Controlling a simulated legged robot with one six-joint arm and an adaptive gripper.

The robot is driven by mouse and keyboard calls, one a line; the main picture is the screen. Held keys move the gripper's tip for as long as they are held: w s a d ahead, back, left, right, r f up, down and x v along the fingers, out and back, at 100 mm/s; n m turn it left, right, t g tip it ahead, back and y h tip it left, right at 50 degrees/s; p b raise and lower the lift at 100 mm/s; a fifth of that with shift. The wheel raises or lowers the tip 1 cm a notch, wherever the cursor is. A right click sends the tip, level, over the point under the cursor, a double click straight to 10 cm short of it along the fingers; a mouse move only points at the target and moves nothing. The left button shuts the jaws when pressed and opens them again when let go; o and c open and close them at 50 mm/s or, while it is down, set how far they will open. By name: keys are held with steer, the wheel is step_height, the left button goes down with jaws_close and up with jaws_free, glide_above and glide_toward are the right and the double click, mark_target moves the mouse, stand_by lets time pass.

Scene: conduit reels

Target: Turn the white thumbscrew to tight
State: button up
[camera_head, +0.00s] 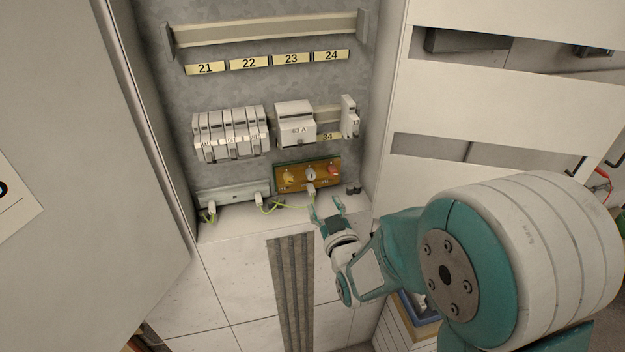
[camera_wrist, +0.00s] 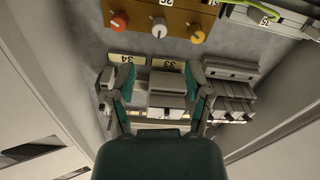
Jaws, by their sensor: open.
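The white thumbscrew (camera_head: 310,174) is the middle one of three knobs on an orange-brown panel (camera_head: 300,186) low in the cabinet. It also shows in the wrist view (camera_wrist: 159,27), between a red knob (camera_wrist: 119,20) and a yellow knob (camera_wrist: 197,35). My gripper (camera_head: 326,207) is open and empty, just below and in front of the panel in the head view. In the wrist view its two fingers (camera_wrist: 155,82) are spread, apart from the thumbscrew. The thumbscrew's turn marking is too small to read.
Above the panel are a row of grey modules (camera_head: 232,132), a larger module (camera_head: 295,122) and an empty rail (camera_head: 265,30) over number labels. A terminal strip (camera_head: 234,195) with green-yellow wires is left of the panel. Cabinet walls stand on both sides.

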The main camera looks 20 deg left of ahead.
mark_target(312, 178)
steer(key=x, duration=0.9)
steer(key=shift+w, duration=0.1)
jaws_close()
